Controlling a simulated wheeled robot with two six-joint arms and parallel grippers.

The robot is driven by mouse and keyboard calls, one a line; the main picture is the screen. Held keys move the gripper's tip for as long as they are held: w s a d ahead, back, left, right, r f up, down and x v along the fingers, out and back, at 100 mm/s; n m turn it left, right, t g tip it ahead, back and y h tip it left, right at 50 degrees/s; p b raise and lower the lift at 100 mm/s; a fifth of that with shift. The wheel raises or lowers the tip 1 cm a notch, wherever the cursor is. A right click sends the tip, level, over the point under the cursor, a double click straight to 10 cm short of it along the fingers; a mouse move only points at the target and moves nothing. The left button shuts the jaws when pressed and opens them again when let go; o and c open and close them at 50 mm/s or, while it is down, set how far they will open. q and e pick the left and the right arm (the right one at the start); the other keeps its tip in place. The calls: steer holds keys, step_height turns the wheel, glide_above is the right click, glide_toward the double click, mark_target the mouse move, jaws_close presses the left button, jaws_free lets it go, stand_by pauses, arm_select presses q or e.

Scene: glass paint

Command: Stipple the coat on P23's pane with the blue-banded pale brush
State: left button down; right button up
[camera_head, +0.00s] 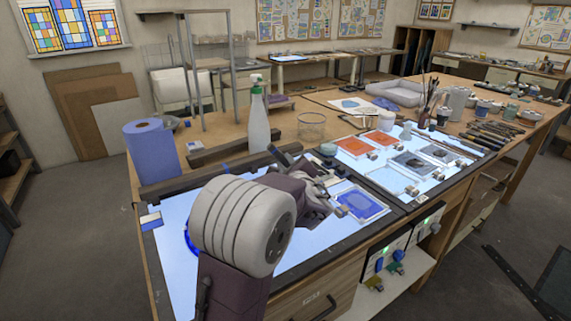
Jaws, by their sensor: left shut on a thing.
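My left arm comes in from the bottom middle, and its gripper (325,188) is over the lit table, just left of a blue-coated pane (362,204). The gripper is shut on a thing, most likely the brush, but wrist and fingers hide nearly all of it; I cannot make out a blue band. The blue pane lies flat on the lit surface, its left edge close to the gripper. I cannot tell whether bristles touch it. No P23 label is readable. My right gripper is not in view.
Two orange panes (357,145) and several grey ones lie on the right light panel (379,177). A spray bottle (258,118), a blue roll (153,152) and a wire basket (311,127) stand behind. Brushes stand in a pot (424,119) at the back right.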

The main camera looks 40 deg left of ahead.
arm_select(q)
step_height(320, 180, up, 2)
steer(key=shift+r+p, duration=0.1)
steer(key=shift+p, duration=0.55)
steer(key=shift+w, duration=0.1)
steer(key=shift+w+d+p, duration=0.2)
steer(key=shift+w+d, duration=0.25)
steer(key=shift+w, duration=0.6)
steer(key=shift+w+d+p, duration=0.15)
steer(key=shift+w+d, duration=0.3)
steer(key=shift+w, duration=0.55)
steer(key=shift+w+d+p, duration=0.2)
steer(key=shift+w+d, duration=0.25)
steer(key=shift+w, duration=0.6)
steer(key=shift+f+b, duration=0.85)
steer(key=shift+b, duration=0.2)
